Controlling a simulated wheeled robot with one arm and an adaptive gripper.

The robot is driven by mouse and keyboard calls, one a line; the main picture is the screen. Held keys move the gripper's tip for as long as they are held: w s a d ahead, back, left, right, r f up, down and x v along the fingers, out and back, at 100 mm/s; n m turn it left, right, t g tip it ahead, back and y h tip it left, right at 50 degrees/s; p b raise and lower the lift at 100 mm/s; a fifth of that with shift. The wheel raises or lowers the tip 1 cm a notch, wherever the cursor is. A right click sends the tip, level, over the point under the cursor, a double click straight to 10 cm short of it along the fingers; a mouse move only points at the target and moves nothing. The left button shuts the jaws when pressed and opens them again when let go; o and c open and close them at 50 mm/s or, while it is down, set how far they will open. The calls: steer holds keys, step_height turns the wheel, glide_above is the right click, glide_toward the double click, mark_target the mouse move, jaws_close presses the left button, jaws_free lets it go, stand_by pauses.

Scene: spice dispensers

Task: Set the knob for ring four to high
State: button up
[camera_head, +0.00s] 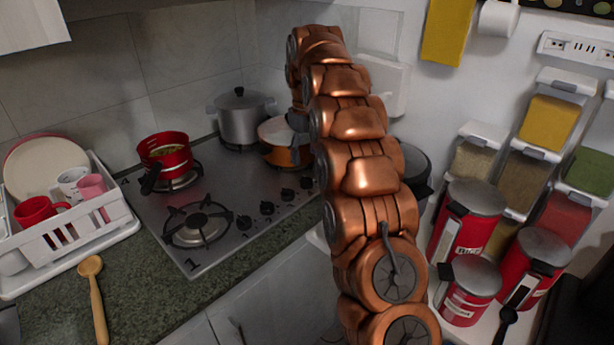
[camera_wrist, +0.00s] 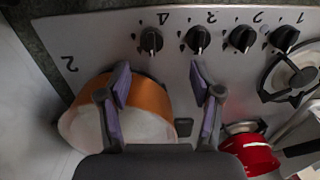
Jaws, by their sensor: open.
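The stove's control knobs stand in a row in the wrist view, with upside-down numbers beside them. The knob marked 4 (camera_wrist: 151,40) is dark and round with a pale pointer line. It also shows in the head view at the right end of the row (camera_head: 306,183). The knob marked 3 (camera_wrist: 198,39) is beside it. My gripper (camera_wrist: 160,78) is open and empty. In the wrist picture its two purple-grey fingers lie below the knob row, with knob 4 between their columns. They do not appear to touch it. The head view mostly hides my gripper behind my arm.
An orange pot (camera_wrist: 152,96) lies beneath my gripper in the wrist view. A red pan (camera_head: 165,152) sits on the back left burner, numbered 4. A grey pot (camera_head: 240,118) stands at the back. The front left burner (camera_head: 196,223) is bare.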

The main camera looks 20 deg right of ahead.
mark_target(307, 178)
steer(key=shift+w+d+f, duration=0.4)
steer(key=shift+w+d, duration=0.05)
steer(key=shift+w, duration=0.15)
steer(key=shift+f+p, duration=0.85)
steer(key=shift+f, duration=3)
steer(key=c, duration=1.2)
steer(key=shift+o, duration=0.2)
